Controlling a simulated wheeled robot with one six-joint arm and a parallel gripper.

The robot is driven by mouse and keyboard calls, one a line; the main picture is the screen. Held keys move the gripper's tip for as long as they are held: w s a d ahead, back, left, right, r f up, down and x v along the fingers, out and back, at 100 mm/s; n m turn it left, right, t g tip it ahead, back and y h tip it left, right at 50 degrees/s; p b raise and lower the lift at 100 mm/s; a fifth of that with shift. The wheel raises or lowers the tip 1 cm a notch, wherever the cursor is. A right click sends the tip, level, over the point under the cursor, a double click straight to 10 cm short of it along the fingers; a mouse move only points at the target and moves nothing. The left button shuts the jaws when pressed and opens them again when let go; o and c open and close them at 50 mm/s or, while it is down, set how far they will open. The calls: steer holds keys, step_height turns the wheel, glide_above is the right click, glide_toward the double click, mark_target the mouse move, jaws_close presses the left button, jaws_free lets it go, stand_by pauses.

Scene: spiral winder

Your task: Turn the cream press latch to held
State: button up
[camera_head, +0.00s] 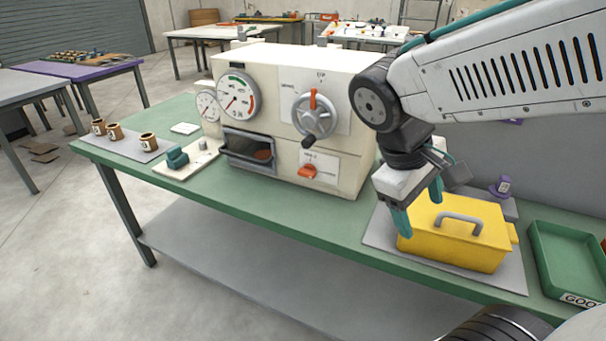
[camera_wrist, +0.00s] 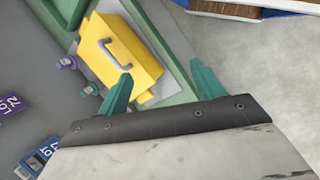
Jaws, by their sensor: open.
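The cream press (camera_head: 340,80) stands on the green bench, left of my arm. On its front, low and to the right, an orange latch (camera_head: 307,171) sits on a white plate with small lettering too small to read surely. Above it is a grey handwheel (camera_head: 314,120) with an orange pointer at the top. My gripper (camera_head: 418,206), with teal fingers, is open and empty. It hangs to the right of the press, apart from the latch, in front of and over the yellow box. The wrist view shows both open fingers (camera_wrist: 160,78) but not the latch.
The yellow box (camera_head: 455,238) with a grey handle sits on a grey mat. A green tray (camera_head: 568,262) is at the right. A teal-handled block (camera_head: 177,157) and several brown cups (camera_head: 148,141) stand to the left. The bench in front of the press is clear.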

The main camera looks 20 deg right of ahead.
steer(key=w+d+f+n+h, duration=0.2)
steer(key=w+n+h, duration=0.35)
steer(key=w, duration=0.35)
steer(key=n+t+h, duration=0.3)
steer(key=n+t, duration=1.1)
steer(key=n, duration=0.4)
glide_toward(305, 176)
steer(key=shift+w+d+r+m, duration=0.15)
steer(key=shift+w+d, duration=0.1)
steer(key=shift+d, duration=0.15)
steer(key=shift+w+d+r+m, duration=0.15)
steer(key=shift+w+d, duration=0.1)
steer(key=shift+d, duration=0.2)
steer(key=shift+w+a+f, duration=0.1)
steer(key=shift+w+f, duration=0.05)
steer(key=shift+w, duration=0.05)
steer(key=x, duration=0.7)
steer(key=shift+w+f, duration=0.1)
steer(key=shift+w, duration=0.15)
steer(key=c, duration=1)
